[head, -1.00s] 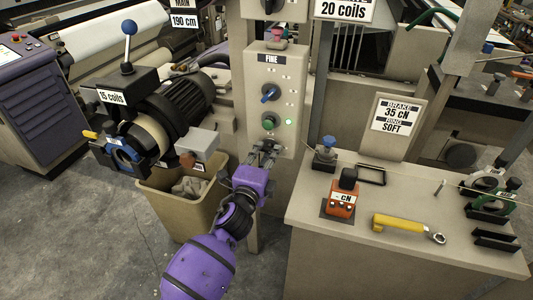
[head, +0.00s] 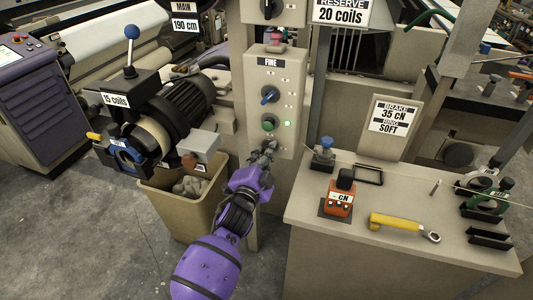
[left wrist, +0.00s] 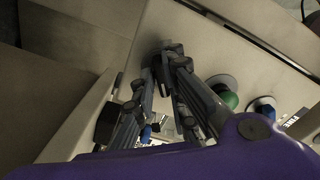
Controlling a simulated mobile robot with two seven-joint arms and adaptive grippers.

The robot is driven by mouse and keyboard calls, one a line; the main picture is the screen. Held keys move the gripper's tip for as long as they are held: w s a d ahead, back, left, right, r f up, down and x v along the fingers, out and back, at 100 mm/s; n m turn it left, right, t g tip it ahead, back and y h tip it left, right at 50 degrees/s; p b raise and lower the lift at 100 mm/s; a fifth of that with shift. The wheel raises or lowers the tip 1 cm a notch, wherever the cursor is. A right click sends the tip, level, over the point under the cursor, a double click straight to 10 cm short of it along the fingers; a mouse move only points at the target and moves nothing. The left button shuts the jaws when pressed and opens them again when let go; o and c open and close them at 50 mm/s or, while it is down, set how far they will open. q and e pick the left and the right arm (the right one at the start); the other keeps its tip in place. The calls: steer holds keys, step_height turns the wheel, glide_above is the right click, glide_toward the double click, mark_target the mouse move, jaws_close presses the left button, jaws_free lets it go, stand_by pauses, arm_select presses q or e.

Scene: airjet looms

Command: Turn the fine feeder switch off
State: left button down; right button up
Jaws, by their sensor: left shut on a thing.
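The feeder panel marked FINE (head: 281,90) stands in the middle of the head view. It has a blue knob (head: 270,94), a green knob (head: 269,122) and a small lit green lamp (head: 287,123). My left gripper (head: 265,150) is at the panel's lower part, just below the green knob. In the left wrist view its fingers (left wrist: 171,52) are closed together at the panel face, on a small dark part that they mostly hide, seemingly the switch. The green knob (left wrist: 223,92) and blue knob (left wrist: 262,106) show to their right. My right gripper is not in view.
A bin (head: 160,205) stands left of my left arm, below the motor-like feeder unit (head: 165,115). At the right, a bench (head: 320,240) carries an orange box (head: 339,202), a yellow wrench (head: 397,222) and thread guides. Open floor lies at lower left.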

arm_select(q)
steer(key=shift+w+a+r+n+p, duration=0.1)
steer(key=shift+n+p, duration=0.25)
steer(key=shift+n, duration=1.5)
steer(key=shift+s+r+n+p, duration=0.15)
steer(key=shift+n+p, duration=0.2)
steer(key=shift+n, duration=1.45)
steer(key=shift+w+a+r+n+p, duration=0.15)
steer(key=shift+n+p, duration=0.2)
steer(key=shift+n, duration=1.5)
steer(key=shift+d, duration=0.1)
steer(key=shift+f, duration=0.1)
steer(key=c, duration=1.8)
jaws_free()
steer(key=shift+f, duration=0.1)
steer(key=shift+c, duration=0.2)
steer(key=shift+f, duration=0.1)
